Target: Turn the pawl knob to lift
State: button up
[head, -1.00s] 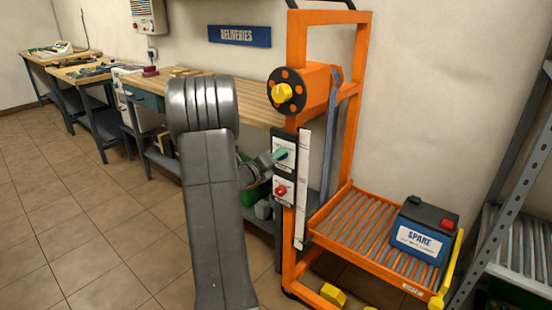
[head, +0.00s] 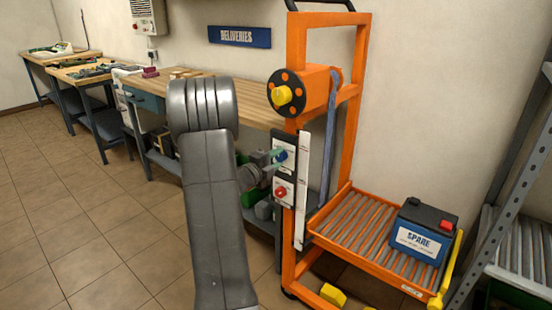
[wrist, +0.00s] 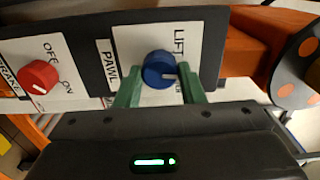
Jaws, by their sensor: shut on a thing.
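The blue pawl knob (wrist: 159,69) sits on a white plate (wrist: 140,50) marked PAWL and LIFT in the wrist view. In the head view my gripper (head: 272,159) reaches the upper plate of the orange lift's control panel, and the knob is partly covered by the fingers.
A red brake knob (wrist: 38,75) with OFF and ON marks sits beside the pawl plate. The orange lift frame (head: 297,100) carries a winch drum (head: 310,90) above the panel. A spare battery (head: 420,230) stands on the roller deck (head: 350,224). A workbench (head: 245,93) stands behind my arm.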

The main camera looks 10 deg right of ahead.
jog(key=n+p, duration=0.2)
jog(key=n, duration=0.3)
jog(key=shift+n, duration=0.3)
jog(key=shift+n+p, duration=1.2)
jog(key=shift+n, duration=0.9)
jog(key=shift+f, duration=0.1)
jog(key=o, duration=1)
jog(key=shift+a, duration=0.15)
jog(key=v, duration=1.3)
jog(key=shift+s+a, duration=0.2)
jog(key=shift+s, duration=0.05)
jog(key=shift+d, duration=0.1)
